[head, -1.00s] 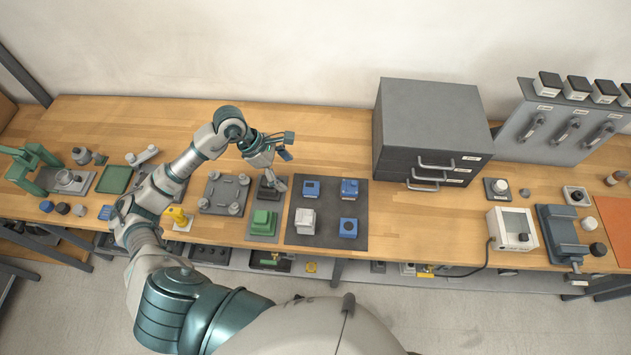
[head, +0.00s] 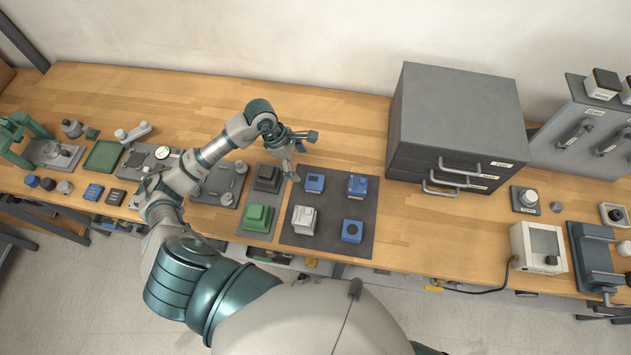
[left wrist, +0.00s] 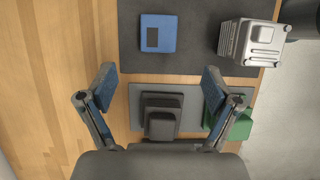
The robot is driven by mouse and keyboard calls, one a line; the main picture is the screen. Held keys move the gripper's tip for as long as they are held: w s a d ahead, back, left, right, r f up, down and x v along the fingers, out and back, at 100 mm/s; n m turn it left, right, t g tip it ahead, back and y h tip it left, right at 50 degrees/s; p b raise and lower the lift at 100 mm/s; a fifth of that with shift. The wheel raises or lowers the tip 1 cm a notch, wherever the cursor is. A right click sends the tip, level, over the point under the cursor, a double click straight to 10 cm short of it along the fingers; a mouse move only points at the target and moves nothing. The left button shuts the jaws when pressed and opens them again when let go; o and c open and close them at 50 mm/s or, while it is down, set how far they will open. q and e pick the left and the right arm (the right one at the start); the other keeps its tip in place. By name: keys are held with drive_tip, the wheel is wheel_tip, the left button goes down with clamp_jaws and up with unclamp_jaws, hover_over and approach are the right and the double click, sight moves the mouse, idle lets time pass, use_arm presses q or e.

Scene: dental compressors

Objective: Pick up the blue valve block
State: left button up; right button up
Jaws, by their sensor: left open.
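Several blue blocks sit on a dark mat (head: 331,212): one at back left (head: 314,183), one at back right (head: 357,186) and one at front right (head: 352,231). Which is the valve block I cannot tell. My left gripper (head: 303,157) is open and empty above the bench, just behind and left of the back-left block. In the left wrist view, the open fingers (left wrist: 160,88) point toward one flat blue block (left wrist: 157,33) with a dark rectangle on top. That block lies beyond the fingertips, between their lines, untouched. My right gripper is not in view.
A pale grey block (head: 304,220) shares the mat, also seen in the left wrist view (left wrist: 250,43). Left of it, a grey plate holds a dark stepped block (head: 267,178) and a green block (head: 257,218). A grey drawer cabinet (head: 455,110) stands right of the mat.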

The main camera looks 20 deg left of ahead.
use_arm(q)
hover_over(314, 181)
drive_tip(key=a, duration=0.2)
drive_tip(key=f, duration=0.5)
drive_tip(key=shift+s+a+f+p, duration=0.2)
drive_tip(key=shift+s+f+p, duration=0.1)
drive_tip(key=shift+s, duration=0.1)
drive_tip(key=shift+p+x, duration=0.6)
drive_tip(key=shift+x, duration=2.15)
drive_tip(key=shift+r, duration=0.1)
drive_tip(key=c, duration=1.4)
drive_tip(key=shift+r, duration=0.1)
drive_tip(key=shift+c, duration=0.6)
